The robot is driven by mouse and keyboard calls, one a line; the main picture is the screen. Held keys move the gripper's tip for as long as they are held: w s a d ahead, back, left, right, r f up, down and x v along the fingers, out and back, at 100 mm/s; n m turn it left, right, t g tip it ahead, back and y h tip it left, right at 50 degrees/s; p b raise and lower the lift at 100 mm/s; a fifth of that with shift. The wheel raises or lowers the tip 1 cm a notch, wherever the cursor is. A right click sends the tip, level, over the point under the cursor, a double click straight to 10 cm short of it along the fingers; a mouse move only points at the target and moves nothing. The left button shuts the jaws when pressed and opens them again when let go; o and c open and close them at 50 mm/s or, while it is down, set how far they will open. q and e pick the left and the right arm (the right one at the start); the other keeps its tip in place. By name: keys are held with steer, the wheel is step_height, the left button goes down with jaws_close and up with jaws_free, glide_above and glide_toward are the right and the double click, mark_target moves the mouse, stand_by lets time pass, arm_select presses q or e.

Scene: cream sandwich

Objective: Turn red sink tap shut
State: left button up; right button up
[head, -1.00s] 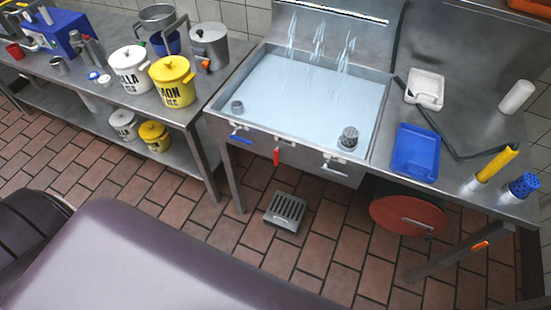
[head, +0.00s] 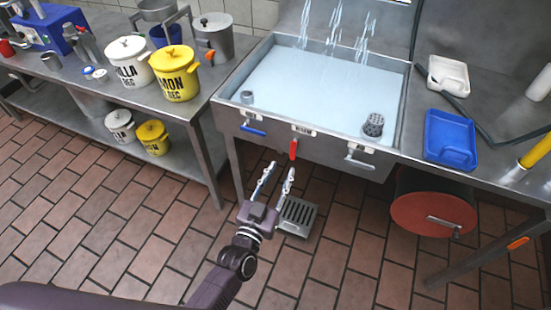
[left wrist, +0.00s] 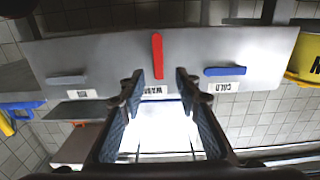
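The red tap lever (head: 293,149) hangs upright on the front panel of the metal sink (head: 320,152), below a small label. It also shows in the left wrist view (left wrist: 157,55), in line with the gap between my fingers. My left gripper (head: 280,172) is open and empty, just below the lever in the head view and apart from it. In the left wrist view my two fingers (left wrist: 160,88) stand spread with a clear gap. Water streams (head: 333,30) run into the filled basin. My right gripper is not in view.
A blue lever (head: 253,129) and a pale-looking lever (head: 360,162) flank the red one. A floor drain grate (head: 297,217) lies below. A white pot (head: 128,62) and yellow pot (head: 174,73) stand on the left counter. A red reel (head: 432,212) hangs at right.

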mark_target(293, 150)
arm_select(q)
steer(key=x, duration=0.7)
steer(key=shift+w+d+f, duration=0.1)
steer(key=shift+d, duration=0.1)
jaws_close()
